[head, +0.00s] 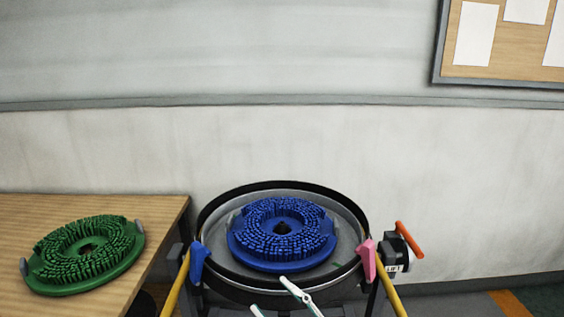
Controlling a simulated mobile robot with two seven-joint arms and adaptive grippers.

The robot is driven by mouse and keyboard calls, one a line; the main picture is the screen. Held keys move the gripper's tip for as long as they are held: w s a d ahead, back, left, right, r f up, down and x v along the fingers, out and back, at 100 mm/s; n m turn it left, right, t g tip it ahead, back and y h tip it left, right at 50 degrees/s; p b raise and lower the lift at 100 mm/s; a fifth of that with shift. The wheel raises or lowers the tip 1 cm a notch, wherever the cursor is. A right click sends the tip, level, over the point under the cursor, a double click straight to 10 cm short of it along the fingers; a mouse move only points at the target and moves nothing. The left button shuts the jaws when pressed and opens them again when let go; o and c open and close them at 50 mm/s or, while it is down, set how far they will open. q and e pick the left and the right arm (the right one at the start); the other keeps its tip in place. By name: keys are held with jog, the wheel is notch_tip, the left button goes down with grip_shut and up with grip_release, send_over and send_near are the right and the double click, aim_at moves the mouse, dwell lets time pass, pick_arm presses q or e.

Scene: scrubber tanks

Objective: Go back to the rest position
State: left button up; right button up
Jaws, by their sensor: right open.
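My right gripper (270,295) shows only in part at the bottom centre of the head view, as pale fingers with a teal edge. It is open, and nothing shows between its fingers. It is in front of the round black-rimmed tank (212,211). A blue round brush (262,245) lies bristles up inside this tank, with a dark hole at its centre. A green round brush (70,265) lies bristles up on the wooden table at the left. My left gripper is not in view.
The wooden table (150,208) fills the lower left. A blue lever (198,262) and a pink lever (368,260) on yellow bars flank the tank. An orange handle (409,240) with a "LIFT" label stands at right. A wall with a notice board (500,75) is behind.

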jog(key=s+d+f+m+h, duration=0.2)
jog(key=d+f+m+h, duration=0.3)
jog(key=f, duration=0.5)
jog(key=s+d+f+m+h, duration=0.1)
jog(key=d+f+m+h, duration=0.2)
jog(key=d+f+h, duration=0.55)
jog(key=s+d+f+m+g, duration=0.1)
jog(key=s+d+f+g, duration=0.1)
jog(key=s+f, duration=0.4)
jog(key=s+d+f+m+g+p, duration=0.1)
jog(key=s+d+f+g, duration=0.1)
jog(key=s+d+f, duration=0.3)
notch_tip(320, 180, down, 4)
jog(key=shift+s+d+f+g, duration=0.2)
jog(key=shift+s+d+g, duration=0.1)
jog(key=shift+s, duration=0.45)
